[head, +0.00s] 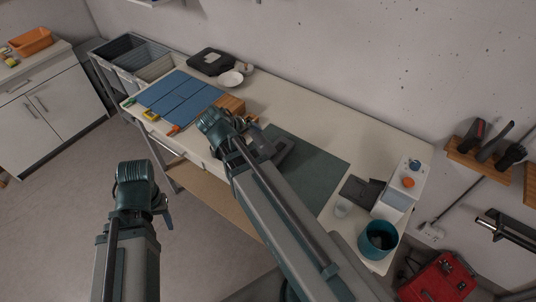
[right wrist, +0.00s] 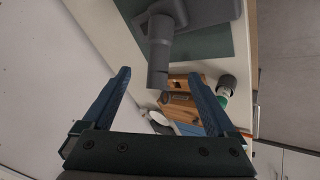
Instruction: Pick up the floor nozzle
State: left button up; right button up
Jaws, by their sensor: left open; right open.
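The floor nozzle, a dark grey wide head with a round neck, lies on the dark green mat on the workbench. In the right wrist view the nozzle (right wrist: 161,45) shows at the top, its neck pointing down the picture toward the gap between my fingers. In the head view the nozzle (head: 287,148) is partly hidden by my right arm. My right gripper (right wrist: 160,75) is open and empty; the neck end appears near its fingertips, and I cannot tell the gap in depth. My left gripper (head: 168,216) is open over the floor, left of the bench and away from the nozzle.
The green mat (head: 325,160) has bare room right of the nozzle. A wooden block (head: 231,104), blue panels (head: 180,98), a white bowl (head: 231,78) and a black case (head: 211,61) lie further left. A teal bucket (head: 378,240) stands at the bench's right end.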

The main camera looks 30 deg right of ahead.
aim_at(259, 140)
jog(key=b+x, duration=0.6)
jog(key=x, duration=0.2)
jog(key=shift+a+f, duration=0.1)
jog(key=shift+f, duration=0.1)
jog(key=shift+w+d+b, duration=0.1)
jog(key=shift+d+b, duration=0.15)
jog(key=shift+b, duration=0.1)
jog(key=b+x, duration=0.3)
jog(key=x, duration=0.1)
jog(key=shift+w+d+f+b, duration=0.1)
jog(key=shift+d+f+b, duration=0.05)
jog(key=shift+f+b, duration=0.25)
jog(key=shift+w+d+f, duration=0.1)
jog(key=shift+d+f, duration=0.05)
jog(key=shift+d, duration=0.1)
grip_shut()
